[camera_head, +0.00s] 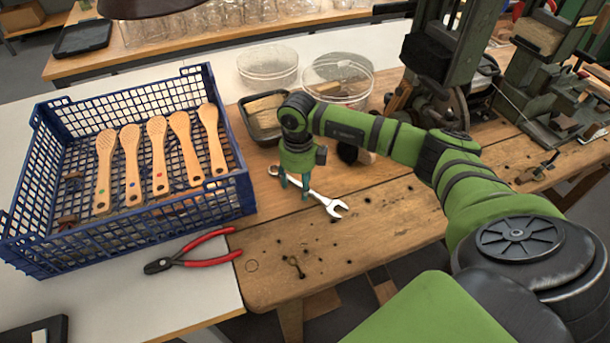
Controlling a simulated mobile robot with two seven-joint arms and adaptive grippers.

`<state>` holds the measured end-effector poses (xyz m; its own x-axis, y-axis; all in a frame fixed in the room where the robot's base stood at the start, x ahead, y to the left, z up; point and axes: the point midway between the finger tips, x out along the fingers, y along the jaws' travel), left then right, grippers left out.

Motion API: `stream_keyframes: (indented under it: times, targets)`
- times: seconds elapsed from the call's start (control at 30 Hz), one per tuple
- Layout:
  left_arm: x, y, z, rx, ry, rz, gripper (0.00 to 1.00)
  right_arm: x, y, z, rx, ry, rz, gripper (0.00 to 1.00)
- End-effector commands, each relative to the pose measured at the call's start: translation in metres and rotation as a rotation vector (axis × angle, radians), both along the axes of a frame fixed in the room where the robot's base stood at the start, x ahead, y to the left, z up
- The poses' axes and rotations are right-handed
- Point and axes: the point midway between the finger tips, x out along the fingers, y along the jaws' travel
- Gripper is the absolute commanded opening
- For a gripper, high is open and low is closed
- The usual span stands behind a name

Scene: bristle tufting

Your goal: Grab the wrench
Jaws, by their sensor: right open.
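A silver wrench (325,201) lies on the wooden bench top (375,235), running from upper left to lower right, with its open jaw at the lower right. My right gripper (294,190) is directly over the wrench's handle, pointing down, with its green fingers apart. One finger shows on each side of the handle near the ring end. I cannot tell whether the fingers touch the wrench. My left gripper is not in the picture.
A blue crate (150,221) with several wooden brush handles stands left. Red-handled pliers (208,262) lie in front of it. Clear round tubs (338,78) and a dark tray (262,118) sit behind the gripper. Green machinery (445,60) stands at the back right.

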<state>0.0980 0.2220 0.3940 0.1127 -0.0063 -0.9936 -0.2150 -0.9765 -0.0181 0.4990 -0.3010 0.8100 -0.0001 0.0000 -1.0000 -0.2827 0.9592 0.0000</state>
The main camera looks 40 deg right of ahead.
Motion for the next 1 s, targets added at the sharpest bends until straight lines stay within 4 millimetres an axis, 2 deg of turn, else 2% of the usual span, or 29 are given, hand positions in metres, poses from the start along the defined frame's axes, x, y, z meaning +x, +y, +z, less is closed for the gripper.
stream_keyframes:
  times: [0.03, 0.07, 0.1, 0.2, 0.4, 0.67, 0.77, 0.9, 1.0]
  targets:
    - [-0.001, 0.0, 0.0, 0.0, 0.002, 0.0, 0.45, 0.0, 0.0, 0.0, 0.0, 0.0, 0.0, 0.58]
    - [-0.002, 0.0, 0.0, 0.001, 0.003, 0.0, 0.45, 0.0, 0.0, 0.0, 0.0, 0.0, 0.0, 0.5]
    - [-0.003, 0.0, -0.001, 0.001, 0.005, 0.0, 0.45, 0.0, 0.0, 0.0, 0.0, 0.0, 0.0, 0.34]
    - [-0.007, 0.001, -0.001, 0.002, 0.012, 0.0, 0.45, 0.0, 0.0, 0.0, 0.0, 0.001, 0.0, 0.0]
    - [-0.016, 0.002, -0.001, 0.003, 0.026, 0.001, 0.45, 0.0, 0.0, 0.001, 0.0, -0.001, 0.0, 0.0]
    - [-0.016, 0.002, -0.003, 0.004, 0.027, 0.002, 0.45, 0.001, 0.0, 0.006, 0.0, -0.002, 0.0, 0.0]
    - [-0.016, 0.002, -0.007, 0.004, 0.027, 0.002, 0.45, 0.001, 0.0, 0.016, 0.0, -0.005, 0.0, 0.0]
    - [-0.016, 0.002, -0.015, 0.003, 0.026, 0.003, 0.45, 0.002, 0.0, 0.043, 0.0, -0.008, 0.001, 0.0]
    - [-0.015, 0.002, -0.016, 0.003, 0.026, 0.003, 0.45, -0.021, -0.003, 0.052, -0.003, -0.002, 0.001, 0.0]
